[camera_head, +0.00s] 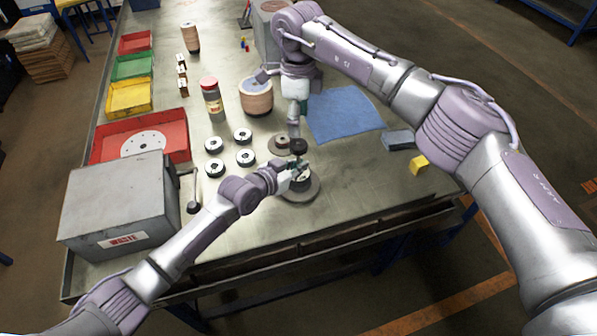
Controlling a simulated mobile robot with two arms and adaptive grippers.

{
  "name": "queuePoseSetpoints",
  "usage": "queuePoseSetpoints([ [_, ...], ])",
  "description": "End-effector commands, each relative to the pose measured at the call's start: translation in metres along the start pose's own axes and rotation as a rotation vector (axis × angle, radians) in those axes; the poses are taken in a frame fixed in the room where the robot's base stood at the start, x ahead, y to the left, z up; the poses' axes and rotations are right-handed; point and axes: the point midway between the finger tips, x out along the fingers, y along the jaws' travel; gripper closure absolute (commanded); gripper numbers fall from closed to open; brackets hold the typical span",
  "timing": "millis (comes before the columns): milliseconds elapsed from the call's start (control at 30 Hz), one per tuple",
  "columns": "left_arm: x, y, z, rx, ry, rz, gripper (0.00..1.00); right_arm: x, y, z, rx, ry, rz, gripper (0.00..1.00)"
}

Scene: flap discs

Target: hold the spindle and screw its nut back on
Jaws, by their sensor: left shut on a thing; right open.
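The spindle stands on a round grey base (312,191) near the front of the bench. My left gripper (300,176) comes in from the left and is shut on the spindle just above that base, hiding much of it. A dark round piece (298,146), which looks like the nut, shows above the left gripper. My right gripper (294,132) points down from above, open, with its tips close to the dark piece. I cannot tell whether they touch it, or whether the piece sits on the thread.
A grey waste box (120,205), red tray (174,130), bottle (212,102) and blue cloth (345,115) surround the area. A yellow block (419,165) lies right.

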Motion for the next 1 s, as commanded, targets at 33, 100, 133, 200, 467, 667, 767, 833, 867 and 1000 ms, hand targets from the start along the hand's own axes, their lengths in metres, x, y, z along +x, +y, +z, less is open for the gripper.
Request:
queuePoseSetpoints([
  [33,0.0,0.0,0.001,0.0,-0.002,0.0,1.0,-0.001,0.0,0.0,-0.097,-0.001,0.001,0.33],
  [100,0.0,0.0,0.001,0.0,-0.002,0.0,1.0,-0.002,0.0,0.0,-0.231,0.0,0.001,0.33],
  [133,0.0,0.0,0.001,0.0,-0.002,0.0,1.0,-0.003,0.0,0.0,-0.282,0.0,0.001,0.33],
  [200,0.0,0.0,0.001,0.0,-0.002,0.0,1.0,-0.003,0.0,0.0,-0.382,0.0,0.002,0.33],
  [467,0.0,0.0,0.001,0.0,-0.002,0.0,1.0,-0.004,0.0,0.0,-0.547,0.0,0.001,0.33],
  [667,0.0,0.0,0.001,0.0,-0.002,0.0,1.0,-0.005,0.0,0.0,-0.549,0.0,0.001,0.33],
  [767,0.0,0.0,0.001,0.0,-0.002,0.0,1.0,-0.004,0.0,0.0,-0.548,0.0,0.001,0.33],
  [833,0.0,0.0,0.001,0.0,-0.002,0.0,1.0,-0.001,0.0,-0.001,-0.548,0.0,0.002,0.33],
  [867,0.0,0.0,0.001,0.0,-0.002,0.0,1.0,0.001,0.0,-0.001,-0.548,0.0,0.002,0.33],
  [1000,0.0,0.0,0.001,0.0,-0.002,0.0,1.0,0.019,0.001,-0.001,-0.547,-0.001,0.004,0.33],
])
